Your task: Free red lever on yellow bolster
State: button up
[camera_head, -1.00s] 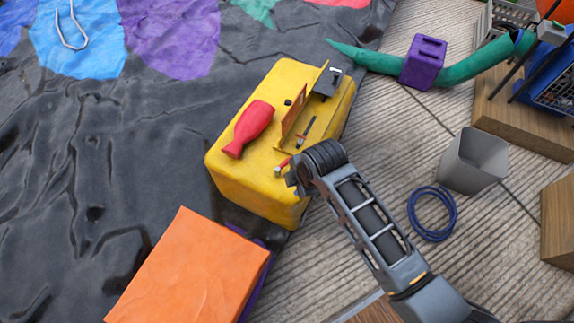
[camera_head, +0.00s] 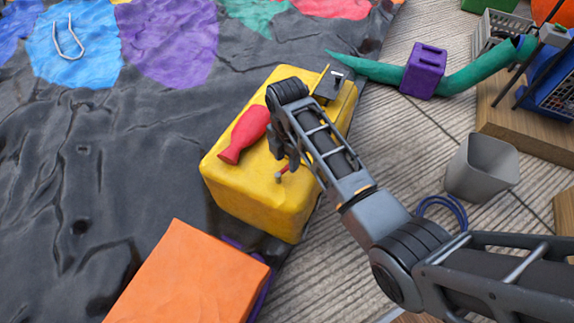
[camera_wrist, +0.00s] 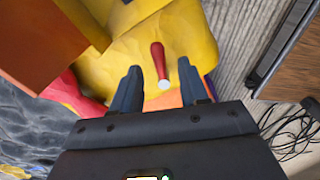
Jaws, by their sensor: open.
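The yellow bolster (camera_head: 255,205) lies on the dark castle floor beside the decking. The small red lever (camera_head: 284,173) sticks out on its near part; in the wrist view it is a red handle (camera_wrist: 157,58) with a pale round end. My gripper (camera_wrist: 160,68) is open, with one finger on each side of the lever as seen there; I cannot tell if they touch it. In the head view my arm covers the bolster's middle and my fingertips are hard to make out. A red pin-shaped object (camera_head: 246,133) lies on top, left of my wrist.
A metal bracket (camera_head: 328,86) stands at the bolster's far end. A brown-orange panel (camera_wrist: 35,45) is close at upper left in the wrist view. An orange block (camera_head: 190,272) lies in front. A grey bin (camera_head: 482,168) and blue coil (camera_head: 443,210) are on the right decking.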

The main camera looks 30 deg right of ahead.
aim_at(284, 172)
jog(key=shift+f+b, duration=0.3)
jog(key=shift+f, duration=1)
jog(key=shift+c, duration=0.4)
grip_shut()
